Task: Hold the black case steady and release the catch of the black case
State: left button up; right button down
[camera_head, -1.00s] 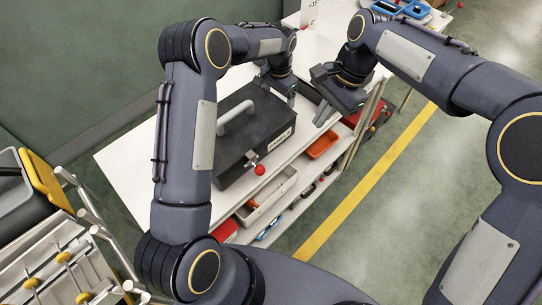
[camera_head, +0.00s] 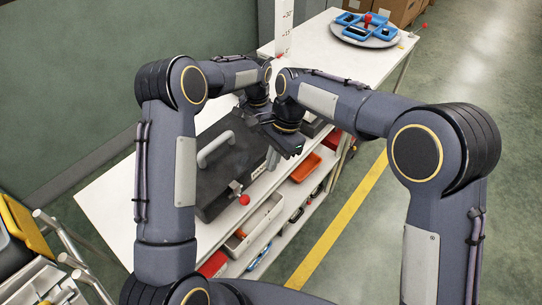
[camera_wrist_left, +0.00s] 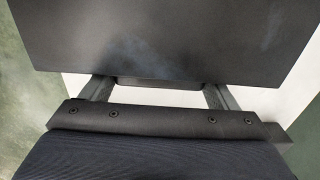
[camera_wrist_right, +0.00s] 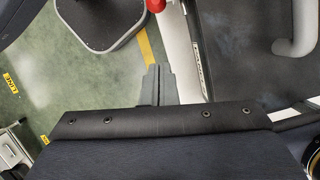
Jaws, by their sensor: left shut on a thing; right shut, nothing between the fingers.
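The black case (camera_head: 228,165) lies on the white table, with a grey handle (camera_head: 215,148) on top. Its catch is on the front side, a small metal part with a red ball (camera_head: 244,199). My left gripper (camera_wrist_left: 158,90) is shut on the far end of the case, its fingers wide apart; my right arm partly hides it in the head view. My right gripper (camera_head: 272,160) is shut and empty beside the case's front side. The right wrist view shows its closed fingers (camera_wrist_right: 158,72) with the red ball (camera_wrist_right: 155,5) beyond them, apart.
A round grey tray (camera_head: 394,39) with blue bins stands at the table's far end. Lower shelves hold an orange bin (camera_head: 305,168) and other parts. A yellow floor line (camera_head: 345,220) runs along the open floor at the right.

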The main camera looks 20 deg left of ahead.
jog(key=s+a+f, duration=0.3)
jog(key=s+f, duration=0.1)
jog(key=f, duration=0.2)
jog(key=shift+s+f, duration=0.25)
jog(key=shift+s, duration=0.15)
jog(key=shift+a, duration=0.1)
jog(key=s, duration=0.1)
jog(key=s+a, duration=0.1)
jog(key=s, duration=0.1)
jog(key=s+a, duration=0.1)
jog(key=shift+s, duration=0.2)
jog(key=w+d+r, duration=0.4)
jog(key=w+r, duration=0.2)
jog(key=r, duration=0.4)
jog(key=shift+r, duration=0.15)
